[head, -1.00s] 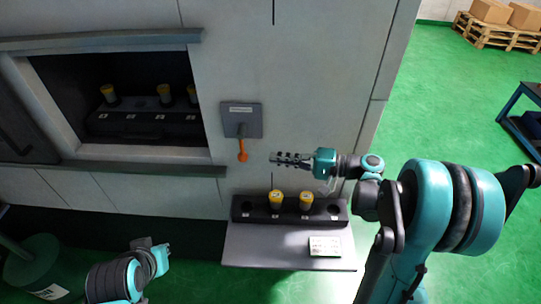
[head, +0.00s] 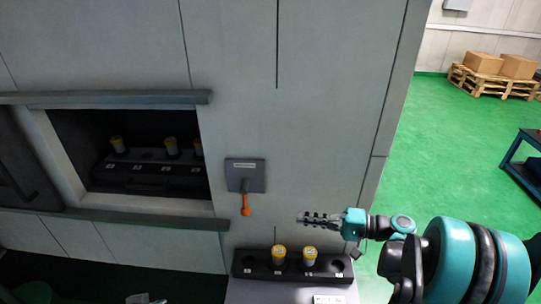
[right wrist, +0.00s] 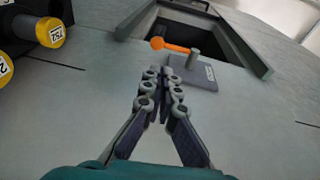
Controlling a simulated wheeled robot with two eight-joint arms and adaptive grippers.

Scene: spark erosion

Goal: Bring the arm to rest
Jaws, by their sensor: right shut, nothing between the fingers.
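My right gripper (head: 300,217) is shut and empty, in front of the machine's pale front panel (head: 320,110). It is to the right of the orange-handled lever (head: 245,205) and above the black rack (head: 240,263) with two yellow-capped cylinders (head: 279,253). In the right wrist view the shut fingers (right wrist: 160,75) meet in the middle, with the orange lever (right wrist: 175,47) beyond them, apart from the tips. My right arm (head: 455,262) comes in from the lower right. Only a small piece of my left gripper (head: 140,298) shows at the bottom edge; its fingers cannot be made out.
An open machine chamber (head: 75,135) at the left holds a dark rack (head: 150,185) with several yellow-capped cylinders. A grey shelf (head: 255,290) carries the front rack. A blue-framed table (head: 515,160) and a pallet with boxes (head: 495,85) stand on the right, with open green floor (head: 450,140) between.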

